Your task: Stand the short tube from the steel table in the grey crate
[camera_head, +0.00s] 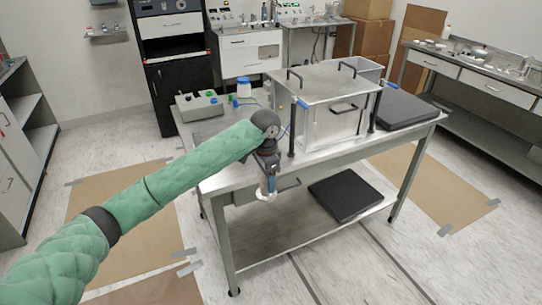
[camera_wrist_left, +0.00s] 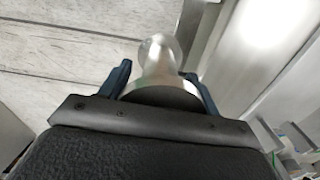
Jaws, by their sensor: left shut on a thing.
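My left gripper (camera_head: 269,186) reaches over the front edge of the steel table (camera_head: 232,181). It is shut on the short tube (camera_head: 265,196), which shows as a pale end below the fingers. In the left wrist view the tube (camera_wrist_left: 158,66) is shiny metal with a wider rounded end, between the two blue fingers (camera_wrist_left: 158,85). An open grey box, which looks like the grey crate (camera_head: 371,70), stands at the back of the table, partly hidden behind a steel chamber. Its inside is mostly hidden. My right gripper is not in view.
The steel chamber (camera_head: 325,125) with black handles and posts stands mid-table, right of my gripper. A black pad (camera_head: 403,108) lies at the right end. A grey-green control box (camera_head: 199,105) and a blue-lidded jar (camera_head: 243,87) stand at the back left. Another black pad (camera_head: 345,195) lies on the lower shelf.

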